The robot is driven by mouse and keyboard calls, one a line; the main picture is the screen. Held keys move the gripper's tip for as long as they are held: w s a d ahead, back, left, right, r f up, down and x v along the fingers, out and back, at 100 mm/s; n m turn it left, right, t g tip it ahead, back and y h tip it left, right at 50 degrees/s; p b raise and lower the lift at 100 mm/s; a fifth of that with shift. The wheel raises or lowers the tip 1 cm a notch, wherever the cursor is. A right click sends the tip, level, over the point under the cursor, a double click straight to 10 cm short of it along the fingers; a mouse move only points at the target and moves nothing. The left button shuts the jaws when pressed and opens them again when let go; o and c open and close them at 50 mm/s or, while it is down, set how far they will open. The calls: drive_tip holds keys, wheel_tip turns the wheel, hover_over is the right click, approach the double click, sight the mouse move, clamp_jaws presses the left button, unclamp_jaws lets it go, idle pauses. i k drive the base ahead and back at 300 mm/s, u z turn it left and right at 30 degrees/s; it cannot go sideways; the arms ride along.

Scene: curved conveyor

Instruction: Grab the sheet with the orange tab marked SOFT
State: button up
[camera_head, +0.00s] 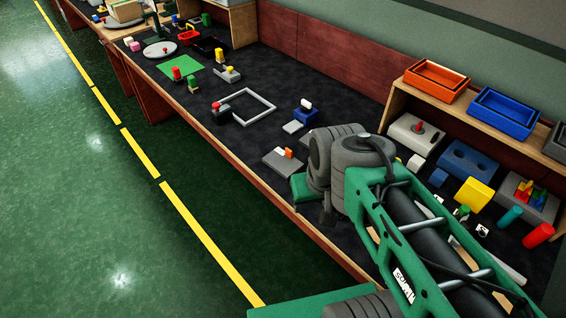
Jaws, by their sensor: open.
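A flat grey sheet (273,159) lies on the dark worktop, left of my arm. A small upright tab, orange (289,153) beside white, stands on it. Any lettering on the tab is too small to read, so I cannot confirm the word SOFT. A second small grey piece (293,127) lies further back, beside a blue block (305,113) with a white top. My green and grey arm crosses the right foreground, with its bulky grey joints just right of the sheet. My gripper's fingers are not visible.
A white square frame (262,95) lies further left on the worktop. A wooden shelf (394,98) bears an orange bin (437,79) and a blue bin (503,113). A yellow block (473,195) and a red cylinder (538,235) stand at right. The green floor at left is clear.

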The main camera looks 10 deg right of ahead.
sight(284, 163)
drive_tip(key=u, duration=0.55)
drive_tip(key=k, duration=0.65)
drive_tip(key=u, duration=1)
drive_tip(key=i, duration=1.35)
drive_tip(key=z, duration=0.2)
